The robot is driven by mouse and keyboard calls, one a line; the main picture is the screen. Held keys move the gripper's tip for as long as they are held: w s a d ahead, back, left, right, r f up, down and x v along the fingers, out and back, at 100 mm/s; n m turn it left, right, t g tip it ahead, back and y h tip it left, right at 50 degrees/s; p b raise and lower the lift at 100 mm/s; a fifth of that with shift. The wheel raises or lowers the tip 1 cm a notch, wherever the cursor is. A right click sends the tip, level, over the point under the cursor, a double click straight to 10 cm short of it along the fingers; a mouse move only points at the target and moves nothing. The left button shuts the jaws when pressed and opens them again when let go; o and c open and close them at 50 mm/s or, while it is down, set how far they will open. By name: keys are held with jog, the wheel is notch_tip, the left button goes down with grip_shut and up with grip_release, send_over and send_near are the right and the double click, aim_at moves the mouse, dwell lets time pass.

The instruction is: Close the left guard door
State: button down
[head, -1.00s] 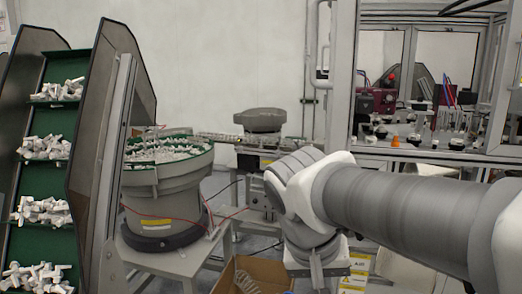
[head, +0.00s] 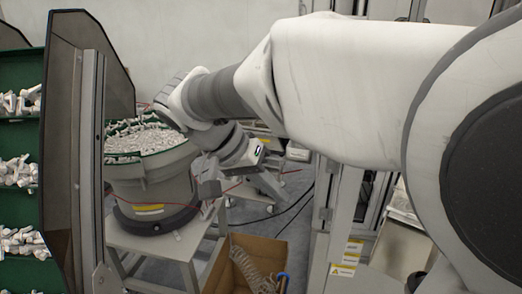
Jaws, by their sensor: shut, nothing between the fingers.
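The guarded machine (head: 345,215) stands at the right, and its upper part is mostly hidden behind my arm. Only a little of its frame shows above the arm. The left guard door is not clearly visible, so I cannot tell how far it stands open. My gripper (head: 264,178) is at the end of my folded arm, left of the machine and in front of the bowl feeder area. It is shut and empty and appears apart from the machine. Its fingertips are small and hard to make out against the grey equipment behind.
A bowl feeder (head: 150,175) full of white parts stands on a table at the left. A conveyor with dark side panels (head: 62,150) is nearer, at the far left. A cardboard box (head: 225,268) sits on the floor below. Warning labels (head: 345,262) mark the machine's lower post.

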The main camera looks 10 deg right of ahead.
jog(key=d+f+p, duration=0.1)
jog(key=d+f, duration=0.6)
jog(key=d, duration=0.2)
jog(key=shift+w+d+f, duration=0.2)
jog(key=shift+f, duration=0.2)
